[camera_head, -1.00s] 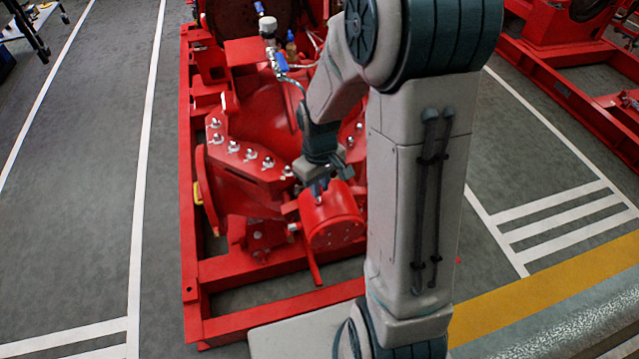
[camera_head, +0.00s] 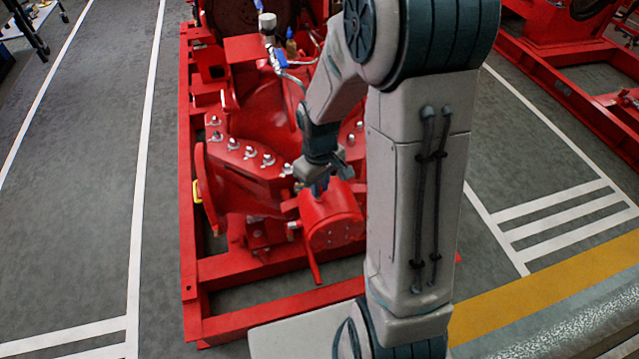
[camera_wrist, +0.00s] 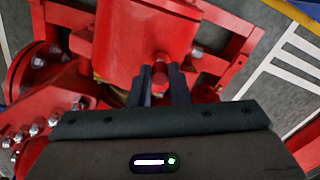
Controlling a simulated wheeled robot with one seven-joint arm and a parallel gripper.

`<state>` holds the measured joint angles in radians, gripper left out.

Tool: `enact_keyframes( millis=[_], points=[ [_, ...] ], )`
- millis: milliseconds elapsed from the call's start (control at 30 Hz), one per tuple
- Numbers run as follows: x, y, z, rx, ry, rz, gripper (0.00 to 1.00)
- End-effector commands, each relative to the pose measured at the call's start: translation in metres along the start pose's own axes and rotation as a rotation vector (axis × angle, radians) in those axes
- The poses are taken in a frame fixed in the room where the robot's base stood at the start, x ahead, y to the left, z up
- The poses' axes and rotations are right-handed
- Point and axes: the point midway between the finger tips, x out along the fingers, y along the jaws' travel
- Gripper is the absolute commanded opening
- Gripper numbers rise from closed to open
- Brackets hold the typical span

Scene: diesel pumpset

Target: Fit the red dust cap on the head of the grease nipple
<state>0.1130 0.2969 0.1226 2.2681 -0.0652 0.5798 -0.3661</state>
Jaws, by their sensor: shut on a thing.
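My gripper (camera_wrist: 161,74) has its two dark fingers shut on a small red piece, the red dust cap (camera_wrist: 160,69), at the fingertips. The cap shows against the red bearing housing (camera_wrist: 130,45) in the wrist view. In the head view, my gripper (camera_head: 318,188) points down at the top of the same round red housing (camera_head: 333,222). The cap cannot be made out there. I cannot make out the grease nipple in either view. Whether the cap touches it or the housing cannot be told.
A red flange with several silver bolts (camera_head: 250,152) stands left of the gripper. The red base frame (camera_head: 270,318) runs around the pumpset. A hose with a blue-handled valve (camera_head: 280,60) is behind. Grey floor (camera_head: 85,200) is clear at the left.

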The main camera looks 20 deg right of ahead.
Motion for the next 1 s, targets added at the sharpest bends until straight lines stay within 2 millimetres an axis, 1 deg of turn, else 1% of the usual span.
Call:
enact_keyframes(
  millis=[900, 1000],
  points=[
    [0.021, 0.000, 0.000, 0.000, 0.000, 0.000, 0.00],
    [0.020, 0.000, 0.000, 0.000, 0.000, 0.000, 0.00]
  ],
)
